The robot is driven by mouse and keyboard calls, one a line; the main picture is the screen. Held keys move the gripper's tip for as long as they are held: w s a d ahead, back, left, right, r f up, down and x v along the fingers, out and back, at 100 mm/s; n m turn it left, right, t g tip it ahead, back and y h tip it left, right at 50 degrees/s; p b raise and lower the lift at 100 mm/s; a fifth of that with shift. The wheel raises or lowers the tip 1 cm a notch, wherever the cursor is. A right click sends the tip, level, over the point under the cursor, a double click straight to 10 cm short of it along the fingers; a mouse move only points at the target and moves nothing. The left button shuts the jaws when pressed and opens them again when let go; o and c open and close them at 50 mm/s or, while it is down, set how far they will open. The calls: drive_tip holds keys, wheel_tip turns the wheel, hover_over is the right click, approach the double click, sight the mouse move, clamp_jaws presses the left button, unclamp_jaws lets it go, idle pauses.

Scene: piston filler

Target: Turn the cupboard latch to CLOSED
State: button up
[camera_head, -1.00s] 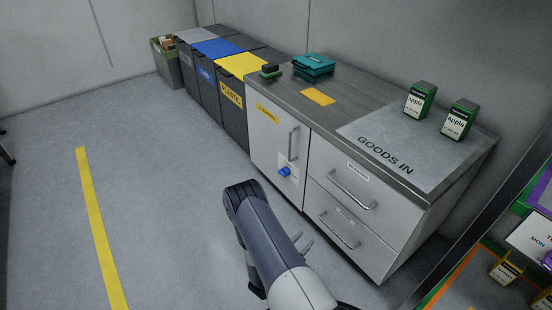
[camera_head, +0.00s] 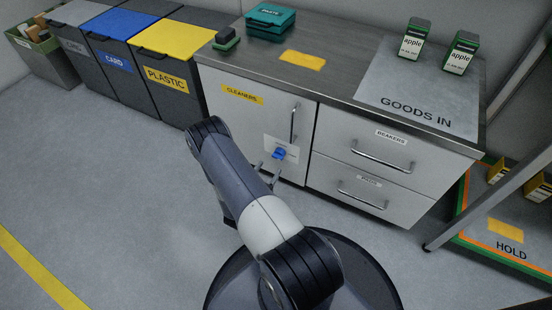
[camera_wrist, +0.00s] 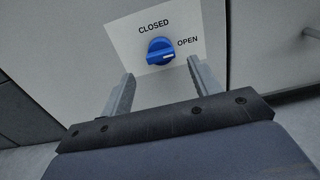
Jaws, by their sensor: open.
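The blue cupboard latch (camera_head: 278,153) is a round knob on a white plate (camera_head: 267,142) low on the cupboard door (camera_head: 240,109). In the wrist view the latch (camera_wrist: 160,51) has a pale mark that points right, toward the word OPEN; the word CLOSED is printed above it. My gripper (camera_head: 268,172) is in front of the door, just below the latch. In the wrist view my gripper (camera_wrist: 160,80) is open and empty, with its fingers apart to the left and right below the latch, not visibly touching it.
The door handle (camera_head: 294,122) is above and right of the latch. Two drawers with bar handles (camera_head: 382,162) are to the right. Bins, including the yellow-lidded plastic bin (camera_head: 165,80), stand at left. The floor (camera_head: 110,190) in front is clear at left.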

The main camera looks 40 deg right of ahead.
sight(277, 158)
drive_tip(key=b+x, duration=0.1)
drive_tip(key=x, duration=0.6)
drive_tip(key=shift+d+b, duration=0.1)
drive_tip(key=shift+b, duration=0.2)
drive_tip(key=shift+c, duration=0.2)
clamp_jaws()
